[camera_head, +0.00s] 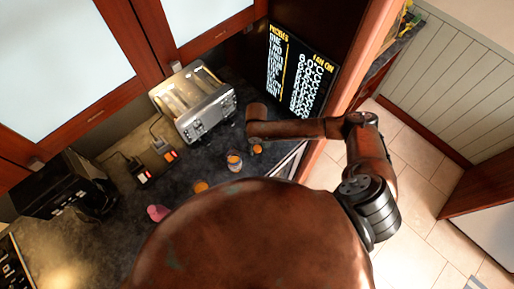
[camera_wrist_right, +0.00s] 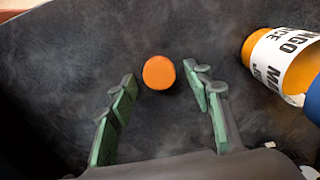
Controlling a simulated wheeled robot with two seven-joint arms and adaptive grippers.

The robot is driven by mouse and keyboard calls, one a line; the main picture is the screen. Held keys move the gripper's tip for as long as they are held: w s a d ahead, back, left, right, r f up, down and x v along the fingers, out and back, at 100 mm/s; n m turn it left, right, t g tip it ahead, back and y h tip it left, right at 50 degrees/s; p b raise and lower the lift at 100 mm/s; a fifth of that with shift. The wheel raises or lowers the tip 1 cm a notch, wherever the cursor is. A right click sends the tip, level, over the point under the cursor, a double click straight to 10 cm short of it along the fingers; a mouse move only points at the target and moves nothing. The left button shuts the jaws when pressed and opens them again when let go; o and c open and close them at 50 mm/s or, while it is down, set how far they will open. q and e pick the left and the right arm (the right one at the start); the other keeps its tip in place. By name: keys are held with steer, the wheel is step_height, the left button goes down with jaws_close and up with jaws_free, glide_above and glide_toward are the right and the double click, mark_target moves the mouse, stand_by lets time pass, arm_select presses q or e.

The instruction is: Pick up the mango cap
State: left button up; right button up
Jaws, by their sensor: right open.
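The mango cap (camera_wrist_right: 159,72) is a small round orange disc on the dark counter, in the upper middle of the right wrist view. My right gripper (camera_wrist_right: 160,78) is open, its green-padded fingers appearing on either side of the cap with gaps and nothing held. I cannot tell its height above the cap. A mango juice bottle (camera_wrist_right: 288,62) with a white label and blue end is to the right. My left gripper is not in view.
A silver toaster (camera_head: 194,103) stands behind on the counter, with a dark menu board (camera_head: 299,72) to its right. Another orange item (camera_head: 201,187) and a pink item (camera_head: 157,213) lie left of the bottle. A black appliance (camera_head: 62,185) is farther left.

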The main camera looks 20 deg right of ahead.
steer(key=shift+f, duration=0.1)
steer(key=c, duration=0.8)
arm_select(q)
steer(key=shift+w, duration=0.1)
arm_select(e)
steer(key=shift+o, duration=0.2)
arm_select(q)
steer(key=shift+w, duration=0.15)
arm_select(e)
steer(key=shift+r, duration=0.35)
step_height(320, 180, up, 2)
steer(key=shift+r+b, duration=0.15)
steer(key=shift+b, duration=0.5)
arm_select(q)
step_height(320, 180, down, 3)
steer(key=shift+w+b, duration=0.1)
steer(key=shift+b, duration=0.8)
arm_select(e)
steer(key=s+a+r, duration=0.6)
steer(key=s+r, duration=0.4)
steer(key=s, duration=0.2)
steer(key=shift+s, duration=0.35)
